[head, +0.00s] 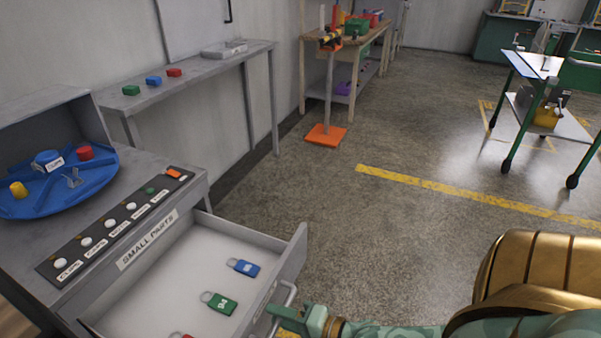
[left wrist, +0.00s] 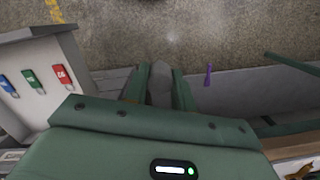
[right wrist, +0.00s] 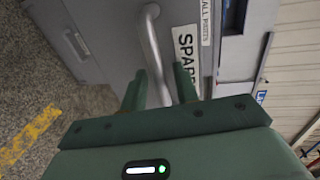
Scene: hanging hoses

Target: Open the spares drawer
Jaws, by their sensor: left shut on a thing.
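An open grey drawer (head: 190,270) holds coloured tags; it also shows in the left wrist view (left wrist: 35,108). A "SMALL PARTS" label (head: 147,240) sits behind it on the cabinet. My right gripper (head: 275,316) is at the drawer's handle (head: 283,296). In the right wrist view, the curved handle bar (right wrist: 152,35) passes between my right fingers (right wrist: 160,85), beside a label (right wrist: 185,55) starting "SPAR"; whether they grip it is unclear. In the left wrist view, my left gripper (left wrist: 159,90) is shut on a rounded grey thing (left wrist: 160,82), mostly hidden.
A blue tray (head: 60,180) with coloured pieces stands on the cabinet above a button strip (head: 110,228). A wall shelf (head: 190,75) holds small blocks. An orange-based stand (head: 326,134) and a green cart (head: 545,115) stand farther off.

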